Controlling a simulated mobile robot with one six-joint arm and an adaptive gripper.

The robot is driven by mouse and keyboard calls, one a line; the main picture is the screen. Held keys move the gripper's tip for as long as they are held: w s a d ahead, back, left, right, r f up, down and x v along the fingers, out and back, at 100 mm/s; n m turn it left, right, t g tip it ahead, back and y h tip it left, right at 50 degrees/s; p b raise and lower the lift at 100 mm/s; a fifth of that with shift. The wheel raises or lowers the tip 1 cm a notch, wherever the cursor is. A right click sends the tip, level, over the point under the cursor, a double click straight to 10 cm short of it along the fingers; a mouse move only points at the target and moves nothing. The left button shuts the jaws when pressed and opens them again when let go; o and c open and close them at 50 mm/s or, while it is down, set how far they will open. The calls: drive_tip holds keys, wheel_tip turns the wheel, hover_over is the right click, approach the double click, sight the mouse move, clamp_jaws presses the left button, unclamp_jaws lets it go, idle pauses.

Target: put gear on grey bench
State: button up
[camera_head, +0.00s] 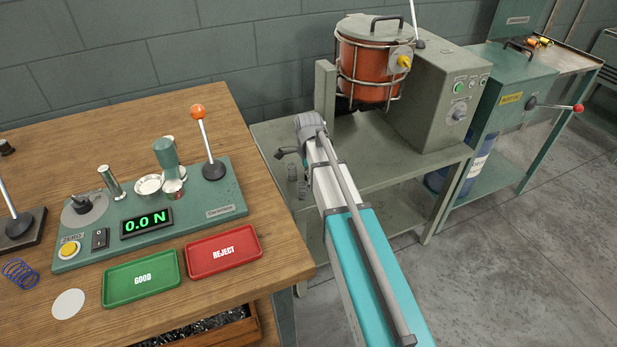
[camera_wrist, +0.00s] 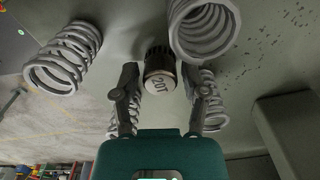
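A small metal gear (camera_wrist: 159,78) with a dark toothed end and a cap marked "20T" shows in the wrist view, between and just beyond the tips of my gripper (camera_wrist: 158,72). The fingers stand apart with a small gap on each side of the gear, and I see no clear contact. In the head view my gripper (camera_head: 287,154) is small and partly hidden by my arm, at the left end of the grey bench (camera_head: 400,169). The gear cannot be made out there. Whether it rests on the grey-green surface behind it is unclear.
Pale coil springs crowd the gripper in the wrist view, at the left (camera_wrist: 62,58) and upper right (camera_wrist: 203,30), with others behind the fingers. A grey machine with an orange drum (camera_head: 370,65) stands on the bench. The wooden table (camera_head: 265,225) is left of it.

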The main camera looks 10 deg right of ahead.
clamp_jaws()
drive_tip(key=shift+r, duration=0.2)
wheel_tip(320, 180, up, 3)
drive_tip(key=p, duration=0.3)
drive_tip(key=shift+f, duration=0.15)
drive_tip(key=s+r+p, duration=1)
drive_tip(key=s, duration=0.4)
idle(0.5)
wheel_tip(320, 180, up, 13)
drive_tip(key=p, duration=1.3)
